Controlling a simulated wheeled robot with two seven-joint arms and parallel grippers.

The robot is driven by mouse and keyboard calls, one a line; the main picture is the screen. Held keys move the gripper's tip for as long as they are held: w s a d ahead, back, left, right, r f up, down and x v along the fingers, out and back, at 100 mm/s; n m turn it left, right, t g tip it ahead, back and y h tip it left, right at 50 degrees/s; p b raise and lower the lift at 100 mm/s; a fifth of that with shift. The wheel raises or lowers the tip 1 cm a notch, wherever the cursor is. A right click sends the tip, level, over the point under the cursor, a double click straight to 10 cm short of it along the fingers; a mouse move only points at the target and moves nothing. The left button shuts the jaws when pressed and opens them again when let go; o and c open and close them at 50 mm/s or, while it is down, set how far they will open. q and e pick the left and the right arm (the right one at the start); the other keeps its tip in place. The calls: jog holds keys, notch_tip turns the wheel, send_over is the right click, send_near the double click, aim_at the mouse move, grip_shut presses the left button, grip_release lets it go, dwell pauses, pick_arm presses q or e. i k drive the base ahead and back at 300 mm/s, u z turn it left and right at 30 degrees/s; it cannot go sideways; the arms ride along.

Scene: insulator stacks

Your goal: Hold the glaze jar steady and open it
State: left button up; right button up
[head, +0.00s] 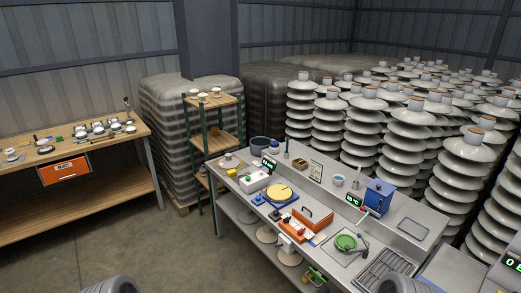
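No thing here can be told as the glaze jar for certain. A small pale pot with a blue top (274,147) stands at the back left of the grey workbench (225,180), beside a dark bucket (260,143). A small white and blue cup (338,180) stands further right along the back. Both are too small to tell whether they have a lid. Neither of my grippers shows. Only grey rounded ribbed shapes, possibly parts of my arms, cut into the bottom edge at left and right.
The bench is crowded: a yellow round plate (279,192), an orange tray (308,221), a blue box (379,196), a sink with a green bowl (346,242). Insulator stacks (408,150) fill the area behind. A wooden table (80,150) stands left; the floor between is clear.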

aim_at(272, 150)
jog(key=u, duration=0.35)
jog(key=k, duration=0.45)
jog(key=u, duration=0.9)
jog(key=i, duration=1.75)
jog(key=z, duration=0.2)
jog(key=i, duration=1.95)
jog(key=z, duration=1.6)
jog(key=i, duration=1.2)
jog(key=z, duration=1.05)
